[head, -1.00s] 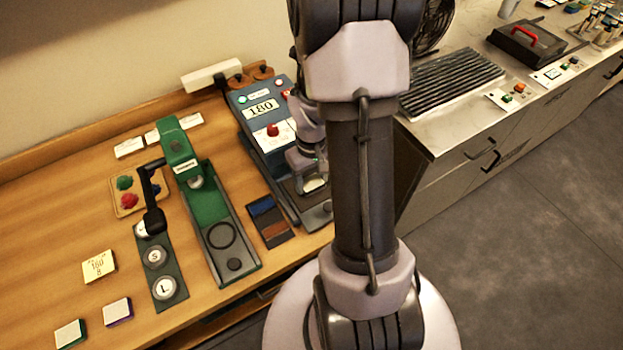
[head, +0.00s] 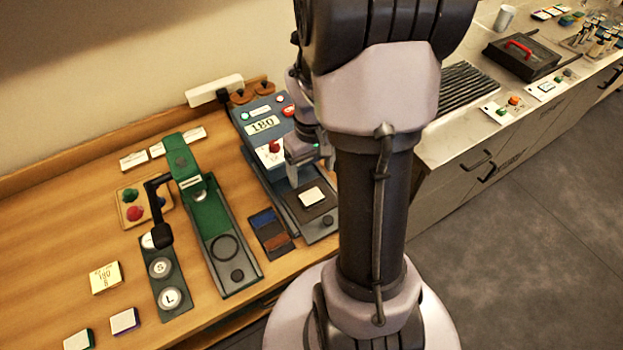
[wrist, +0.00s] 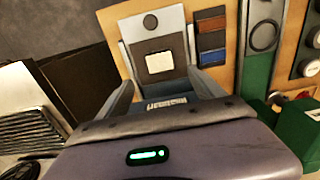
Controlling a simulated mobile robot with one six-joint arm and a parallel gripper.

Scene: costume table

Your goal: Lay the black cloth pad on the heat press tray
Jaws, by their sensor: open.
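A dark square (head: 305,211), which looks like the black cloth pad, lies flat on the heat press tray (head: 318,233), with a white square (head: 312,197) on top. In the wrist view the dark square (wrist: 160,81) and the white square (wrist: 159,62) lie on the tray (wrist: 135,27), near its knob end. I cannot tell cloth from plate by texture. My gripper (head: 303,158) is open and apart from the dark square, on its press-head side. In the wrist view my gripper (wrist: 165,86) has nothing between its fingers.
The blue heat press (head: 262,124) with its display stands behind the tray. A blue and brown swatch card (head: 270,231) and a green press (head: 215,215) are to the left. A black box (head: 520,58) with a red handle stands on the right counter.

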